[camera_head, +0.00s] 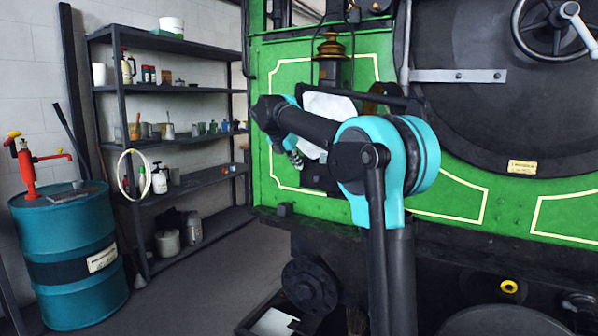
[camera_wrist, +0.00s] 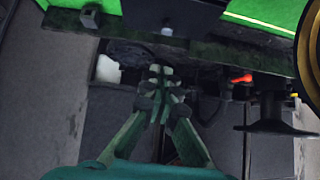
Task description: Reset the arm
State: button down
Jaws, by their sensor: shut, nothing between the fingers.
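My gripper (camera_wrist: 160,80) shows in the wrist view with its fingertips together and nothing between them. It points towards the dark underside of the tram and looks clear of it. In the head view my arm is bent in front of the green tram front (camera_head: 450,195).
A brass lamp (camera_head: 331,60) and a grab bar (camera_head: 372,93) are close behind my arm. A blue drum (camera_head: 70,290) with a red pump (camera_head: 27,170) stands at left, beside loaded shelves (camera_head: 170,88). A black buffer (camera_wrist: 272,128) shows in the wrist view.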

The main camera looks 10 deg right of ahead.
jog(key=s+d+f+m+g+y, duration=0.1)
jog(key=s+d+f+m, duration=0.3)
jog(key=s+f+m, duration=0.5)
jog(key=s+d+f+m+g+y, duration=0.15)
jog(key=s+d+f+m, duration=0.35)
jog(key=s+f, duration=0.65)
jog(key=s+f+m+y, duration=0.3)
jog(key=s+f+m, duration=1.1)
jog(key=s+f, duration=0.6)
jog(key=shift+s+a+f, duration=0.2)
jog(key=shift+s+a, duration=0.15)
jog(key=shift+s, duration=0.5)
